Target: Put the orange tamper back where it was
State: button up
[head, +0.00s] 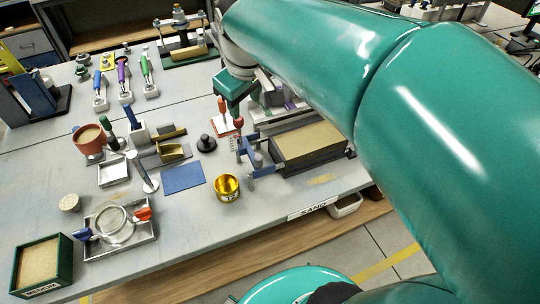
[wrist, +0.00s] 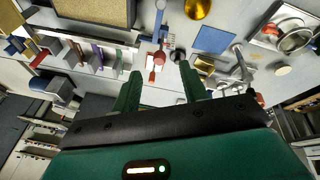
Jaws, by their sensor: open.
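The orange tamper (head: 222,106) appears to be the upright orange-red handle on a small pale base with a red edge, just below my gripper in the head view. In the wrist view an orange-red handle (wrist: 158,58) shows ahead of the fingertips, between their lines. My gripper (wrist: 160,74) is open, with two green fingers apart and nothing visibly held. In the head view my gripper (head: 236,90) hangs over the bench at the left edge of the sand box, its fingers partly hidden. I cannot tell whether a finger touches the handle.
A sand-filled box (head: 345,151) stands right of the handle, with a red-knobbed gauge (head: 239,122) close by. A black knob (head: 206,143), blue mat (head: 183,179) and gold cup (head: 227,189) lie nearer. Blue, purple and green tools (head: 123,72) stand at back left.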

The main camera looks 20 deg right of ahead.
jog(key=s+f+m+t, duration=0.1)
jog(key=s+f+m, duration=0.4)
jog(key=s, duration=0.8)
jog(key=shift+d+f+t, duration=0.2)
jog(key=shift+f+t, duration=0.15)
jog(key=shift+t, duration=0.05)
